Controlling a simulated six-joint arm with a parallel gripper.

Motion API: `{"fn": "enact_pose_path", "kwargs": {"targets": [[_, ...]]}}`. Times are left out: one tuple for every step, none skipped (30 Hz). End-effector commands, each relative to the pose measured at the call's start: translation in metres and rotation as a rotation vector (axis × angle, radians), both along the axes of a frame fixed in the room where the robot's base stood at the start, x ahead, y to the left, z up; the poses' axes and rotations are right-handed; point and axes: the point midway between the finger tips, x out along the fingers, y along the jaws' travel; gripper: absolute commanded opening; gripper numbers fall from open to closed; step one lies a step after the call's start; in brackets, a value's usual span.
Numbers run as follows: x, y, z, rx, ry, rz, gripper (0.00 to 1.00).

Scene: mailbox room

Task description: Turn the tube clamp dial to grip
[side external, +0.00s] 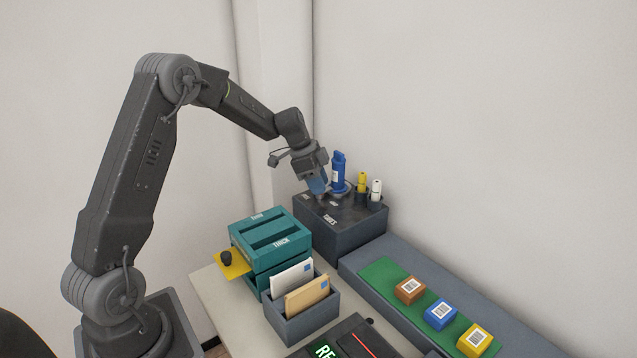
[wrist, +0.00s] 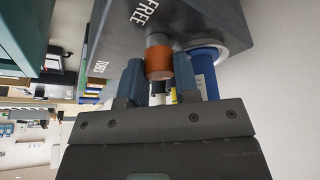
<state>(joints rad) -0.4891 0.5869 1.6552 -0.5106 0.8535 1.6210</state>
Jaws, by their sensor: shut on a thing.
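The dark clamp box (side external: 345,232) stands at the back by the wall. My gripper (side external: 317,188) reaches down to its top, beside the blue tube (side external: 338,172). In the wrist view, my gripper (wrist: 159,82) has one blue-grey finger on each side of the orange dial (wrist: 159,66) and is shut on it. The blue tube (wrist: 206,72) sits in a pale ring right of the dial. I cannot make out which way the dial points.
A yellow tube (side external: 362,182) and a white tube (side external: 376,189) stand close right of the blue one. A teal box (side external: 270,235) and a grey tray of envelopes (side external: 305,320) stand in front. Brown, blue and yellow parcels lie on a green strip (side external: 385,275) at right.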

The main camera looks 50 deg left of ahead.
Motion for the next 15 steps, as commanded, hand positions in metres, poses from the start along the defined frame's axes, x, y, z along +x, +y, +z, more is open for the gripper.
{"fn": "enact_pose_path", "kwargs": {"targets": [[-0.0006,0.0004,-0.0004,0.002,0.001,-0.001,0.05],[-0.0006,0.0005,-0.0004,0.002,0.001,-0.001,0.30],[-0.0006,0.0004,-0.0004,0.002,0.001,-0.001,0.34],[-0.0005,0.0005,-0.0004,0.002,0.001,-0.001,0.37],[-0.0004,0.0004,-0.0004,0.002,0.001,-0.001,0.40],[-0.0004,0.0004,-0.0003,0.001,0.000,-0.001,0.43],[-0.0004,0.0004,-0.0003,0.001,0.001,0.000,0.46],[-0.0003,0.0003,-0.0003,0.001,0.001,0.000,0.49],[-0.0003,0.0003,-0.0003,0.001,0.001,0.000,0.53],[-0.0002,0.0002,-0.0002,0.001,0.001,0.000,0.54],[-0.0002,0.0002,-0.0002,0.001,0.001,0.000,0.54],[-0.0002,0.0002,-0.0002,0.001,0.001,0.000,0.54],[-0.0002,0.0002,-0.0002,0.001,0.001,0.000,0.54],[-0.0002,0.0002,-0.0002,0.001,0.000,0.000,0.54],[-0.0001,0.0001,-0.0002,0.001,0.000,0.000,0.54]]}}
